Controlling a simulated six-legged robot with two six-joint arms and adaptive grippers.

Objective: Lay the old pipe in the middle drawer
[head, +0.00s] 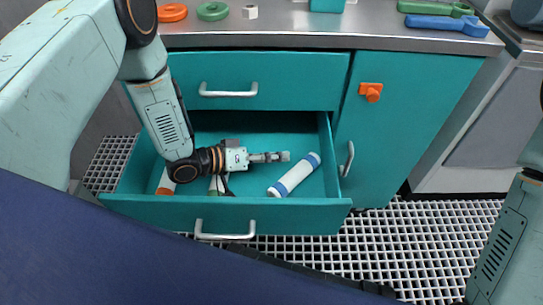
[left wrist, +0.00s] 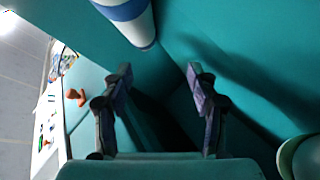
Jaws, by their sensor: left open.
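A white pipe with blue bands (head: 295,175) lies slanted in the open teal drawer (head: 150,212), toward its right side. I cannot tell from its look whether it is the old one. In the left wrist view the pipe (left wrist: 128,18) shows at the top, beyond the fingertips. My left gripper (head: 285,156) reaches into the drawer, just left of the pipe's upper end. It also shows in the left wrist view (left wrist: 160,78), with its fingers apart and nothing between them. My right gripper is out of view.
An orange-ended piece (head: 165,184) and a green-banded piece (head: 215,185) lie in the drawer, partly hidden by my left arm. A closed drawer (head: 285,78) sits above. An orange knob (head: 371,92) is on the cupboard door. Rings and wrenches (head: 445,24) lie on the counter.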

